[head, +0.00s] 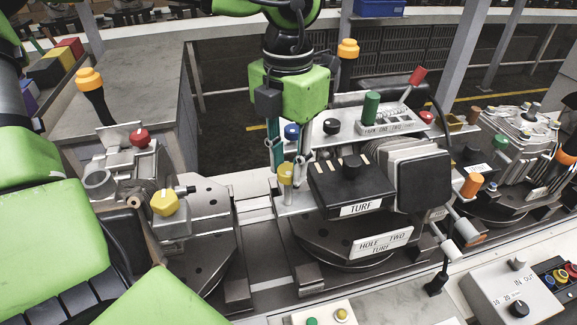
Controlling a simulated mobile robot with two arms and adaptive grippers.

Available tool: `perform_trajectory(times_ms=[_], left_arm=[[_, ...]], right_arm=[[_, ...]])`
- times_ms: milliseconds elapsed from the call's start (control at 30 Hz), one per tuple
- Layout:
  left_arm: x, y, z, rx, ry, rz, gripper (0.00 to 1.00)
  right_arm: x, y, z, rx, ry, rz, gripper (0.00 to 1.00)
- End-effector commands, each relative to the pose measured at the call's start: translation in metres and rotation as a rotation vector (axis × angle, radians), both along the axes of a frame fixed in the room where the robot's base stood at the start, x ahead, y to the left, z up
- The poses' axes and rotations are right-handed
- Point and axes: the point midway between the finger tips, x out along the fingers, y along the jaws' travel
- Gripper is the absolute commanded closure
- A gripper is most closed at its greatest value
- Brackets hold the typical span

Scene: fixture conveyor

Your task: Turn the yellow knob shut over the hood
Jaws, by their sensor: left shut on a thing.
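My left gripper (286,163) hangs from above with its fingers pointing down. It is shut on the yellow knob (286,174), which stands upright at the left end of the middle fixture. A blue knob (291,131) shows between the fingers, behind the yellow one. Right of the yellow knob is a dark block labelled TURF (335,190) with a black knob on top. Beside it is a dark ribbed hood-like cover (415,178); I cannot tell for sure which part is the hood. My right gripper is out of view.
Another yellow knob (164,203) and a red knob (139,138) sit on the left fixture. A green handle (371,107) and red-topped lever (417,76) rise behind the block. A control box (513,292) stands at front right.

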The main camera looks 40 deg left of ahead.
Motion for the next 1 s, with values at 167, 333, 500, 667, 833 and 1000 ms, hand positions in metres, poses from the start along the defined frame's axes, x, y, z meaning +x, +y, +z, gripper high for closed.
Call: perform_trajectory(times_ms=[167, 333, 500, 667, 833, 1000], left_arm=[[0.001, 0.0, -0.003, 0.003, -0.002, -0.152, 0.96], [0.001, 0.0, -0.003, 0.002, -0.003, -0.313, 0.96], [0.0, 0.0, -0.002, 0.0, -0.002, -0.476, 0.96], [0.0, 0.0, -0.001, 0.001, -0.001, -0.628, 0.96], [0.0, 0.0, -0.001, 0.001, -0.001, -0.79, 0.96], [0.001, 0.0, 0.0, 0.001, -0.002, -0.95, 0.96]], right_arm=[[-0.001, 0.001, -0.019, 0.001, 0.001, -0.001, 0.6], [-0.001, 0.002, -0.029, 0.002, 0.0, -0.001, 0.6], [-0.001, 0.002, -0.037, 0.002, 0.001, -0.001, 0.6], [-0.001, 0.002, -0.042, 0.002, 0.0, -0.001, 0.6], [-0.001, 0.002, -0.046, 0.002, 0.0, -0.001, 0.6], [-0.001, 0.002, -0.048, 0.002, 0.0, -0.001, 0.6]])
